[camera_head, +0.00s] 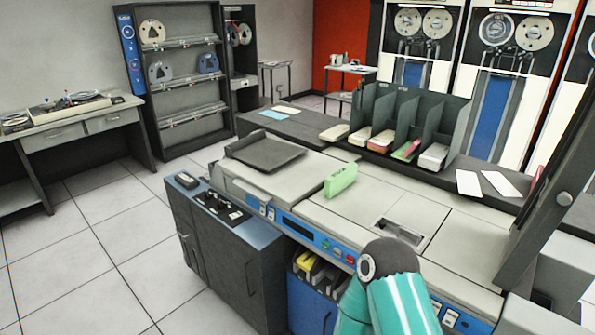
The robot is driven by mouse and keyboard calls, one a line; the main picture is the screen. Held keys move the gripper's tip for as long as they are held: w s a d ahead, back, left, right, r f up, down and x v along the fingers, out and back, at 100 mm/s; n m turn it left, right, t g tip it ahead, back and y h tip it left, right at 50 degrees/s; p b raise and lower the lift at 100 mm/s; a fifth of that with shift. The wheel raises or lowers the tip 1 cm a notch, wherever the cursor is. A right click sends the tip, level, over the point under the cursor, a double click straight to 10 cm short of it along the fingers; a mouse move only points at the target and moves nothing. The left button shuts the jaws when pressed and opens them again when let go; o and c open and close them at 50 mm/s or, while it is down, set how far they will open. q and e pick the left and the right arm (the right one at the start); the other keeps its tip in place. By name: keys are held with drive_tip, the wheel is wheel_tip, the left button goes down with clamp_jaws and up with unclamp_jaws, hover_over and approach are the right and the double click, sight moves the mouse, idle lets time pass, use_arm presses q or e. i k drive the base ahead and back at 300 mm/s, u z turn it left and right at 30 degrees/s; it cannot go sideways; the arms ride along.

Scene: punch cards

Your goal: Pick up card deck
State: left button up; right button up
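A green card deck (340,180) with dark marks on its face stands upright on edge on the light top of the card machine (345,215), near its middle. Nothing holds it. Neither of my grippers shows. A teal striped part with a dark rounded end at the bottom centre looks like my own arm link; it hides part of the machine's front.
A dark tray (265,153) sits on the machine's left end. A recessed opening (400,233) lies right of the green deck. Loose white cards (468,183) lie at the right back. A desk (85,115) stands left; the tiled floor (110,225) between is clear.

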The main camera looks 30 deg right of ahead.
sight(340, 180)
drive_tip(key=i, duration=0.95)
drive_tip(key=z, duration=0.55)
